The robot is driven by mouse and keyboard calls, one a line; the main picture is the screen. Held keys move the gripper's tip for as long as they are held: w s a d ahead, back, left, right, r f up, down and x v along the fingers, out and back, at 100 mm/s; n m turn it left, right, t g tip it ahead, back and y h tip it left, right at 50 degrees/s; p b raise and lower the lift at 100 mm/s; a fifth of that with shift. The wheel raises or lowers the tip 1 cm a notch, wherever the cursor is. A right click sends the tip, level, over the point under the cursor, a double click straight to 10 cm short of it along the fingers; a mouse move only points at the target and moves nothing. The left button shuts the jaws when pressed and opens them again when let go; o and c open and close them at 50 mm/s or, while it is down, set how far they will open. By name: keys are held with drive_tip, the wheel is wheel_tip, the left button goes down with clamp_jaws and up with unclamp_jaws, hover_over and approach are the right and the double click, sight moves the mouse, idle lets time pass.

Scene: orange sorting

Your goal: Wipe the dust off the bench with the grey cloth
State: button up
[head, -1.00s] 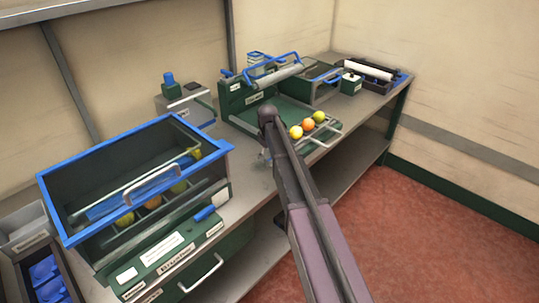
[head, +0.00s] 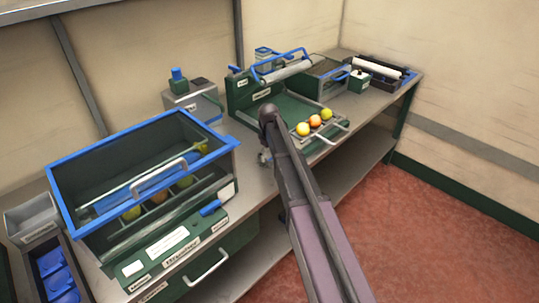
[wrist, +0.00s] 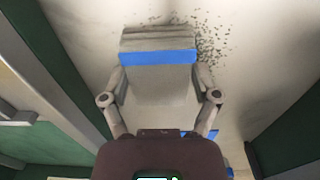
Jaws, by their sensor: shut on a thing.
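In the wrist view my gripper (wrist: 160,78) has its two fingers on either side of the grey cloth (wrist: 157,42), a folded pad with a blue band across it. The gripper is shut on it. The cloth is over the pale bench top (wrist: 92,28); I cannot tell whether it presses on it. Dark dust specks (wrist: 209,40) lie beyond and to the right of the cloth's far edge. In the head view my arm hides most of the gripper and the cloth, near the bench (head: 256,180) between the brusher and the green tray unit.
A blue-rimmed brusher bin (head: 86,227) stands left on the bench. A grey box (head: 190,101) stands behind. Green walls flank the gripper in the wrist view.

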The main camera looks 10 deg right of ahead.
sight(263, 164)
drive_tip(key=shift+s+a+f, duration=0.1)
drive_tip(key=shift+s+a, duration=0.9)
drive_tip(key=shift+a, duration=0.3)
drive_tip(key=shift+a, duration=0.1)
drive_tip(key=shift+s+a, duration=0.5)
drive_tip(key=shift+a, duration=0.2)
drive_tip(key=shift+s+a, duration=0.5)
drive_tip(key=shift+a, duration=0.15)
drive_tip(key=shift+d, duration=0.1)
drive_tip(key=shift+w+d, duration=0.55)
drive_tip(key=shift+d, duration=0.15)
drive_tip(key=shift+w+d, duration=0.5)
drive_tip(key=shift+d, duration=0.2)
